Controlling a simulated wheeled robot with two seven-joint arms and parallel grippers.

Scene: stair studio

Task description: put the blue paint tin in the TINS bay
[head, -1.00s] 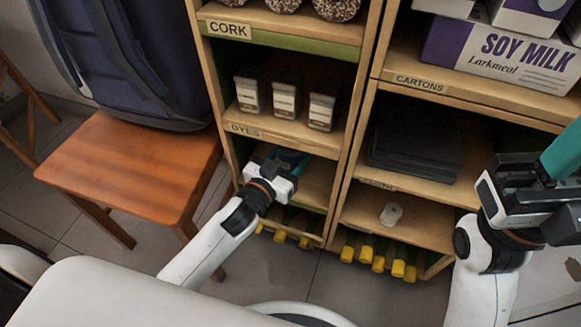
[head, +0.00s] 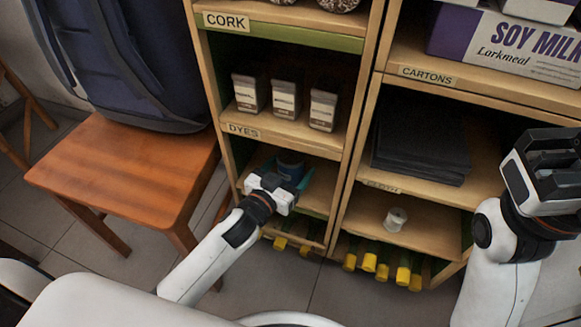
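The blue paint tin (head: 290,164) is in the left column's bay below the DYES shelf. It appears upright on the shelf board, partly hidden by my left gripper. My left gripper (head: 285,174) reaches into this bay from the front, its teal fingers spread on either side of the tin. A gap shows at the tin's left side, so the gripper looks open. My arm covers the front edge of this bay, and no TINS label is readable. My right gripper (head: 556,152) is up at the right edge, in front of the right column; its fingertips are not clear.
Three dye boxes (head: 284,98) stand on the shelf above. Dark folded cloth (head: 422,140) fills the CLOTH bay; a pale spool (head: 396,219) stands below it. Yellow-capped bottles (head: 369,262) lie at the bottom. A wooden chair (head: 125,170) with a backpack (head: 125,65) stands left.

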